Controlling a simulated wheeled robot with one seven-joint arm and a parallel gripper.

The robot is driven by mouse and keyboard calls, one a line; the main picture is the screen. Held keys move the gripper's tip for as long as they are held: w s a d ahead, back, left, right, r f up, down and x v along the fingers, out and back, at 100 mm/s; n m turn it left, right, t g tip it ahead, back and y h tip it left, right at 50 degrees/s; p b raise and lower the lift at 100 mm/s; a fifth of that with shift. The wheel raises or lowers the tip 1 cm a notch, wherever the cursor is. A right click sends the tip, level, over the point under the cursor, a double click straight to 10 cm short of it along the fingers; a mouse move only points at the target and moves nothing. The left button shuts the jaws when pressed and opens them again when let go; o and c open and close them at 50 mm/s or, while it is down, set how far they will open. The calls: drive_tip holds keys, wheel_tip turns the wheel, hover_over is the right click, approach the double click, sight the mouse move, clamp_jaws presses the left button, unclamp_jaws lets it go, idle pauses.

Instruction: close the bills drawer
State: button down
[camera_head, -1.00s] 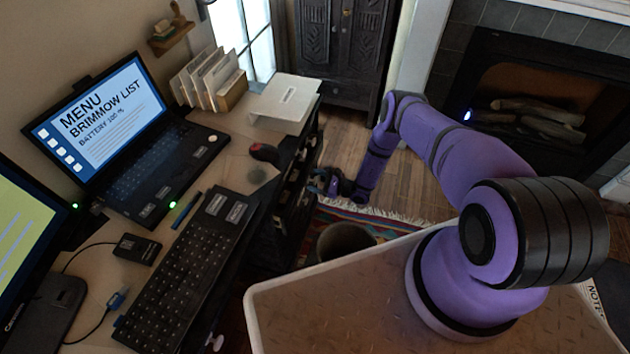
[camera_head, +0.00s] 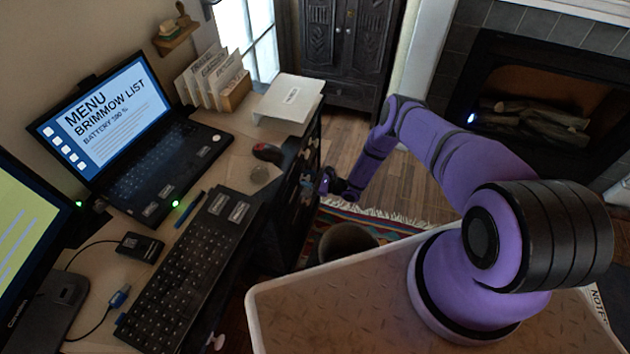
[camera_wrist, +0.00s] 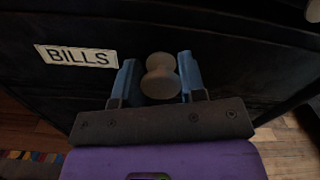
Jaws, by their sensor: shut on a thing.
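The bills drawer has a dark front with a white BILLS label (camera_wrist: 76,56) and a round, dull metal knob (camera_wrist: 160,84) in the wrist view. My gripper (camera_wrist: 157,72) has its blue fingers on either side of the knob and is shut on it. In the head view my gripper (camera_head: 327,182) is at the front of the dark desk drawers, low and right of the desktop. How far the drawer stands out cannot be told there.
A round bin (camera_head: 346,240) stands below my gripper.

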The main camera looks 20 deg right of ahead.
drive_tip(key=shift+w+a+r, duration=0.1)
drive_tip(key=shift+a, duration=0.05)
drive_tip(key=c, duration=0.7)
unclamp_jaws()
drive_tip(key=v, duration=1)
drive_tip(key=shift+s+d, duration=0.2)
drive_tip(key=shift+d, duration=0.1)
